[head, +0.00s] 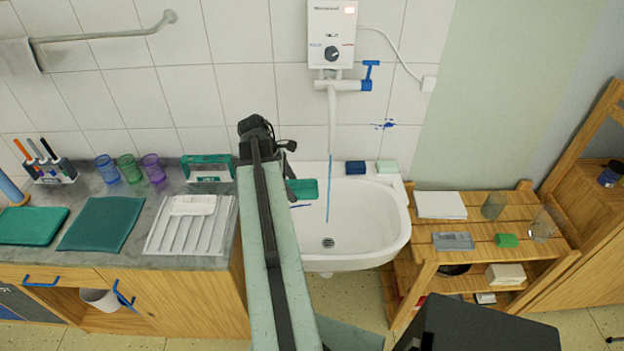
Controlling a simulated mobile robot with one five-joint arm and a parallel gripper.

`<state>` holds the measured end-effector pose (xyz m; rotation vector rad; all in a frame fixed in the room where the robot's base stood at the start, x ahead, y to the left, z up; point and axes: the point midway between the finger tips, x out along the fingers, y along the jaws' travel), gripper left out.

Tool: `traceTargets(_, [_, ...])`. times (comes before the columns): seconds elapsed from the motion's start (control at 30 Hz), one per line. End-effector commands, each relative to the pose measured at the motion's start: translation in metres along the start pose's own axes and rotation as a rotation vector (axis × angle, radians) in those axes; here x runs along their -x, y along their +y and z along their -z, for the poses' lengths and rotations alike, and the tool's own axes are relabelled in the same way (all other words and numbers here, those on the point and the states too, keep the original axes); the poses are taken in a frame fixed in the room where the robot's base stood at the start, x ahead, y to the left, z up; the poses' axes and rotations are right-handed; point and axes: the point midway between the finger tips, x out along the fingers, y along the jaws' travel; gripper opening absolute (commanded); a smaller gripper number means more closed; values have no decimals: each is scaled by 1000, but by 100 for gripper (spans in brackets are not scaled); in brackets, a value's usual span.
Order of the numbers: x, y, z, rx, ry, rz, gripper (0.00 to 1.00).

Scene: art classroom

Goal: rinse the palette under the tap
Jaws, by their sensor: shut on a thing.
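A teal-green flat piece, which I take to be the palette (304,189), is over the left side of the white sink (398,222). My arm hides its left part. My gripper (289,170) is mostly hidden behind my arm link, at the palette's upper left edge, and is shut on it. The tap (332,100) hangs from a white water heater above the sink. A thin blue stream of water (329,190) runs from its spout toward the drain. The palette is left of the stream, apart from it in this view.
A dark blue block (355,168) and a pale green block (387,167) sit on the sink's back rim. A white ribbed drainboard (160,238) holding a white tray (193,204) lies on the left counter. A wooden shelf (470,256) stands right of the sink.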

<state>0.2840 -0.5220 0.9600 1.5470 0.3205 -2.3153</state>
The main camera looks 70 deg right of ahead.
Motion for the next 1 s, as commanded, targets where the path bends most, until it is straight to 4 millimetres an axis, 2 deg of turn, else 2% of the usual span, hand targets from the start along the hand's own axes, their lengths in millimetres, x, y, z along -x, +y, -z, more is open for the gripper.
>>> traceTargets(0.53, [52,-24,20,1,0,0,33])
traceTargets(1.0, [52,-26,23,0,0,0,33])
